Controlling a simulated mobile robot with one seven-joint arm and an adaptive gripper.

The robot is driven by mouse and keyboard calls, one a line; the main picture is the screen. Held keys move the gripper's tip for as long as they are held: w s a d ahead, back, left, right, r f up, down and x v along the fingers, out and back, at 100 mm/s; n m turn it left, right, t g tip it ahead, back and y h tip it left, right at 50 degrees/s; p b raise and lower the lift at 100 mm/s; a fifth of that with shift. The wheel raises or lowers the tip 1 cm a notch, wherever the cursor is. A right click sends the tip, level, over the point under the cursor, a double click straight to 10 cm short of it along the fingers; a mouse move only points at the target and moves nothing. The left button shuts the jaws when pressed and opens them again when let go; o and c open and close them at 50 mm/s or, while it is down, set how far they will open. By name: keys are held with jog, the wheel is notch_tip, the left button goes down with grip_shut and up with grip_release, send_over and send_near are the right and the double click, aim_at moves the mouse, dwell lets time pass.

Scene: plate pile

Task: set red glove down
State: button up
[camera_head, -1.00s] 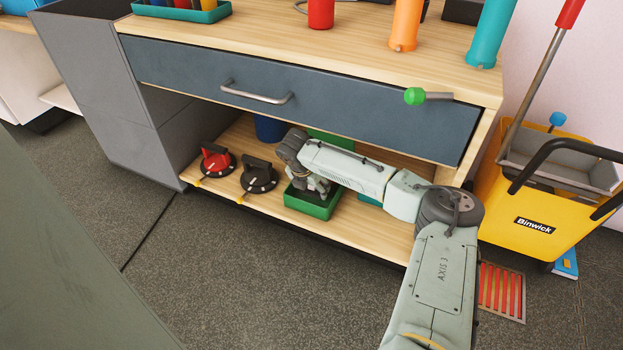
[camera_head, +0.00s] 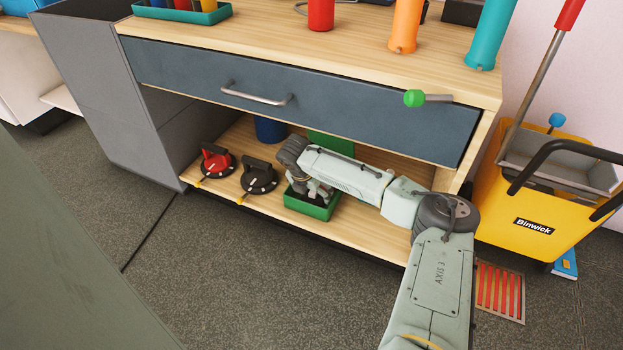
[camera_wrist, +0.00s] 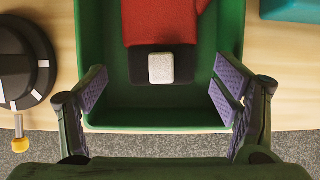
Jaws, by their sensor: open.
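The red glove (camera_wrist: 160,22) lies in a green tray (camera_wrist: 150,120) on the lower shelf, seen in the wrist view. Its dark cuff with a pale grey patch (camera_wrist: 161,68) faces my gripper, and its far end is cut off by the frame. My gripper (camera_wrist: 157,100) is open, its two purple-padded fingers apart on either side of the cuff and not touching it. In the head view my gripper (camera_head: 318,192) is over the green tray (camera_head: 310,208); the glove is hidden there by my arm.
A black dial (camera_head: 259,177) and a red-handled dial (camera_head: 213,160) sit left of the tray. A drawer front (camera_head: 300,105) with a bar handle and a green-knobbed lever (camera_head: 415,98) overhangs the shelf. A yellow mop bucket (camera_head: 530,215) stands at the right.

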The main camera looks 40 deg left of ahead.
jog(key=shift+r, duration=0.45)
jog(key=shift+s+d+r+p, duration=0.2)
jog(key=shift+s+r+p, duration=0.7)
jog(key=shift+s, duration=0.1)
jog(key=s+d+p, duration=0.2)
jog(key=s+p, duration=0.1)
jog(key=s, duration=0.7)
jog(key=shift+d+f, duration=0.2)
jog(key=shift+d, duration=0.05)
